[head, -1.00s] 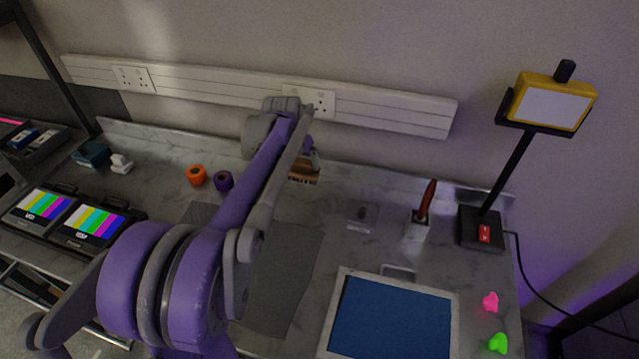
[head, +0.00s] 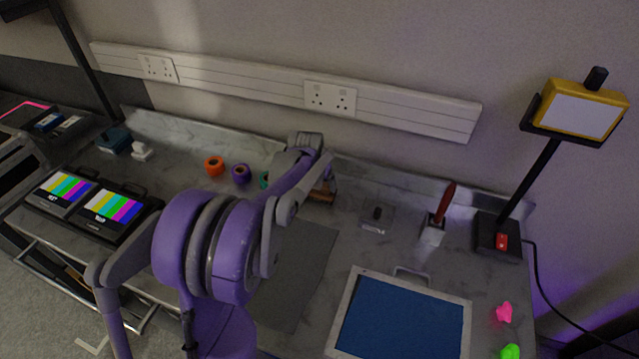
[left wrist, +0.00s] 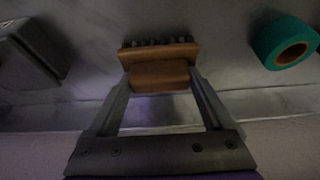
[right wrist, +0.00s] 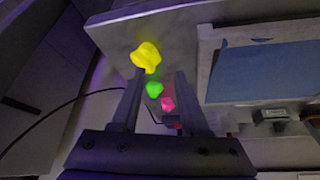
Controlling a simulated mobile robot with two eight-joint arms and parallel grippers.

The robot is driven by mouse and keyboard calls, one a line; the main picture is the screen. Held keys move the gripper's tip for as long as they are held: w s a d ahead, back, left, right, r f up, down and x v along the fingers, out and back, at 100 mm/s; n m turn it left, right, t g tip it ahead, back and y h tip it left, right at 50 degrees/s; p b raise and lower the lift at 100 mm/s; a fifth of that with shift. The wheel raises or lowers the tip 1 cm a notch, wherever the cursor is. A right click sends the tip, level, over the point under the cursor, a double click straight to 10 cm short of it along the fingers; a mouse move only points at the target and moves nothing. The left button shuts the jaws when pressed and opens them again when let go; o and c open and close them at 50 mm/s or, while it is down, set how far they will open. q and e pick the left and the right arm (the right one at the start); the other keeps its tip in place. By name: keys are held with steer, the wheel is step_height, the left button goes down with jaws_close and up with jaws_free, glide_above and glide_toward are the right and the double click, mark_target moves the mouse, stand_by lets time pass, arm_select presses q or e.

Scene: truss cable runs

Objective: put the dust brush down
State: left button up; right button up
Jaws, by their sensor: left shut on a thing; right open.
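The dust brush (left wrist: 160,74) has a brown wooden body and a row of dark bristles. My left gripper (left wrist: 160,84) is shut on its wooden body, with one finger at each side. In the head view the brush (head: 323,193) is a small brown piece partly hidden behind my left arm, near the back of the bench (head: 300,320). I cannot tell whether its bristles touch the bench top. My right gripper (right wrist: 158,76) is open and empty at the bench's right end; it does not show in the head view.
A teal tape roll (left wrist: 286,43) is beside the brush, with purple (head: 241,173) and orange (head: 214,166) rolls further left. A small grey box (head: 377,217) and a red-handled tool in a holder (head: 433,232) stand right. A blue-screened panel (head: 405,318) lies in front.

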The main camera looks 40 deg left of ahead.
arm_select(q)
steer(key=shift+f, duration=0.15)
steer(key=o, duration=1.1)
steer(key=shift+r, duration=0.4)
steer(key=v, duration=1.2)
steer(key=s+d+f+m, duration=0.1)
steer(key=s+d+f, duration=0.1)
steer(key=s+d, duration=0.4)
steer(key=s+d+f+m+t+h, duration=0.1)
steer(key=s+d+f, duration=0.2)
steer(key=s+d, duration=0.3)
steer(key=s+d+f+m, duration=0.1)
steer(key=s+d+f, duration=0.2)
steer(key=s+d, duration=0.3)
steer(key=shift+s+d+f+m+p, duration=0.1)
steer(key=shift+d+m+p, duration=0.05)
steer(key=shift+d, duration=0.9)
steer(key=shift+s+d+f+m+p, duration=0.1)
steer(key=shift+d+m+p, duration=0.05)
steer(key=shift+d, duration=0.95)
